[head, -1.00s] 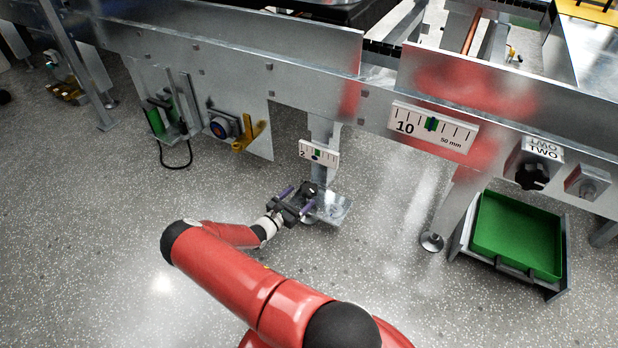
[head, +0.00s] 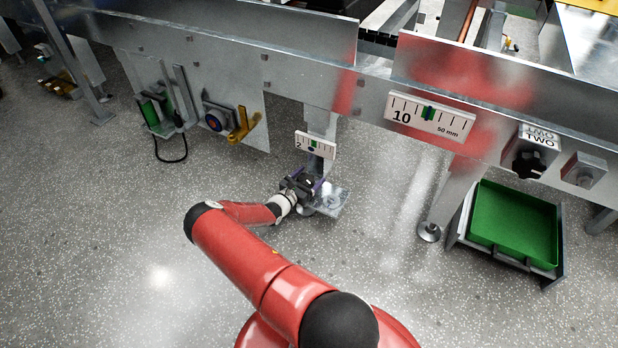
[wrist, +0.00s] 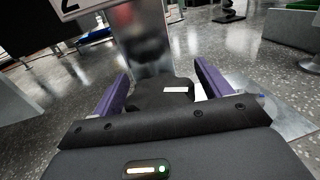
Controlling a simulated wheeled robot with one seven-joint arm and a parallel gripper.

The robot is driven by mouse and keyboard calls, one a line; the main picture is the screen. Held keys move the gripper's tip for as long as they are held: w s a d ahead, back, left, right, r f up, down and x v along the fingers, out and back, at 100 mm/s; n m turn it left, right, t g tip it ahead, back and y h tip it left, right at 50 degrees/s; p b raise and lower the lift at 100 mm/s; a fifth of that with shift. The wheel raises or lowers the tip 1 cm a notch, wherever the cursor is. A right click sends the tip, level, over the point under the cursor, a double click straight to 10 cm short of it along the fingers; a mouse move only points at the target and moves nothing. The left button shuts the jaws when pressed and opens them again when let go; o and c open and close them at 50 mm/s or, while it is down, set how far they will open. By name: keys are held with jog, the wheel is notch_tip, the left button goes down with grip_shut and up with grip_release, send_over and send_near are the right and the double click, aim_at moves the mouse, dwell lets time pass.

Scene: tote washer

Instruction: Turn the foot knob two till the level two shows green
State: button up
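The level two (head: 316,145) is a small white plate marked "2" on a machine leg, with a green mark near its middle and a dark blue mark just below; their exact alignment is too small to read. Its lower edge shows in the wrist view (wrist: 82,8). The foot knob two (wrist: 160,94) is black with a white mark, low in front of the leg. My gripper (wrist: 160,80) has its purple fingers on either side of the knob, with a slight gap visible on the right. In the head view my gripper (head: 308,184) largely hides the knob.
A larger gauge (head: 430,115) marked "10" hangs to the right. Beyond it are a black knob (head: 528,166) under a label reading "TWO" and a green bin (head: 512,228). A metal foot plate (head: 332,202) lies beside my gripper. The floor in front is clear.

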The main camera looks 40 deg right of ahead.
jog(key=c, duration=0.9)
jog(key=m+g+b, duration=0.1)
jog(key=b, duration=0.1)
jog(key=shift+f+b, duration=0.3)
jog(key=shift+b, duration=0.05)
jog(key=m+g+b, duration=0.1)
jog(key=g+b, duration=0.2)
jog(key=b, duration=0.1)
jog(key=shift+s+m+b, duration=0.15)
jog(key=shift+m+b, duration=0.2)
jog(key=shift+m, duration=0.05)
jog(key=m+g+b, duration=0.1)
jog(key=g, duration=0.1)
jog(key=shift+s+r+m+g+b, duration=0.1)
jog(key=shift+m+g+b, duration=0.2)
jog(key=shift+b, duration=0.1)
jog(key=shift+s+r+m+g+p, duration=0.1)
jog(key=shift+r+m+g+p, duration=0.25)
jog(key=shift+g, duration=0.35)
jog(key=shift+f, duration=0.1)
jog(key=o, duration=1)
